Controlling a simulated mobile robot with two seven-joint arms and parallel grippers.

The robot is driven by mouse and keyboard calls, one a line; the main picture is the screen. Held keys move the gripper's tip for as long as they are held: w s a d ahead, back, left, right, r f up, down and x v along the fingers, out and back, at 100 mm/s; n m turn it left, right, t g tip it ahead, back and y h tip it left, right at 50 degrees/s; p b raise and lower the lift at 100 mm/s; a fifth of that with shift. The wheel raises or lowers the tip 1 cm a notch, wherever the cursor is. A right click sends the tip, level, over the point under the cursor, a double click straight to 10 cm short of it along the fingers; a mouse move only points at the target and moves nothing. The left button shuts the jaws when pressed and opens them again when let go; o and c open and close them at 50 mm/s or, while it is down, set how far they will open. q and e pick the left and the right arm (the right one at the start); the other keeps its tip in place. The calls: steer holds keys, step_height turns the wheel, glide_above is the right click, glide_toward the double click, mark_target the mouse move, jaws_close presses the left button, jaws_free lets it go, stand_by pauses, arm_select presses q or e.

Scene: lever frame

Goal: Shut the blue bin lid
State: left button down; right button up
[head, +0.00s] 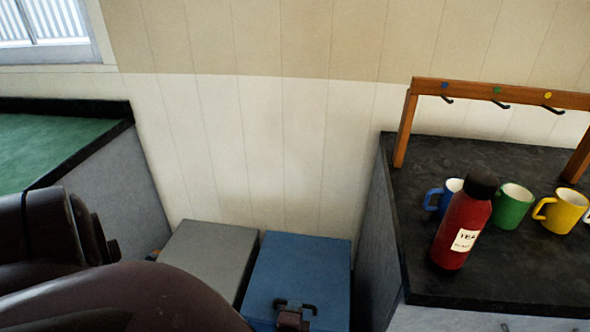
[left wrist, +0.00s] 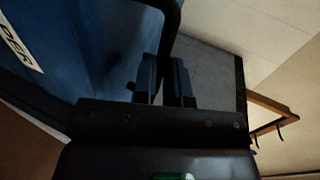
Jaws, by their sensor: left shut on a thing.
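The blue bin lid (head: 300,265) is at the bottom middle of the head view. It looks flat, about level with the grey lid beside it; I cannot tell whether a gap is left under it. A dark handle (head: 310,308) is at its near edge. My left gripper (head: 291,314) is at this handle, mostly cut off by the frame's bottom. In the left wrist view, the fingers (left wrist: 167,82) are shut on the dark handle bar (left wrist: 173,22), beside a blue surface (left wrist: 95,45) with a white label. My right gripper is not in view.
A grey bin lid (head: 208,255) is just left of the blue one. A dark counter (head: 510,265) on the right holds a red bottle (head: 464,230), several mugs and a wooden hook rack (head: 405,130). A green-topped counter (head: 50,145) stands on the left.

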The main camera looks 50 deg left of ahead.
arm_select(q)
steer(key=shift+s+d+f, duration=0.2)
steer(key=shift+s+f, duration=0.35)
steer(key=shift+f, duration=0.3)
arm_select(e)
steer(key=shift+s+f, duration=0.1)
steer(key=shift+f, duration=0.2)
arm_select(q)
steer(key=c, duration=1.2)
jaws_free()
steer(key=shift+f, duration=0.1)
steer(key=shift+o, duration=0.2)
steer(key=shift+s+d, duration=0.2)
steer(key=shift+d, duration=0.1)
steer(key=r+p+v, duration=0.1)
steer(key=v, duration=0.9)
steer(key=shift+w+p, duration=0.3)
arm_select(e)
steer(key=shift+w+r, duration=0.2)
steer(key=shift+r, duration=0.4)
arm_select(q)
steer(key=shift+w+a+r, duration=0.1)
steer(key=shift+r, duration=0.05)
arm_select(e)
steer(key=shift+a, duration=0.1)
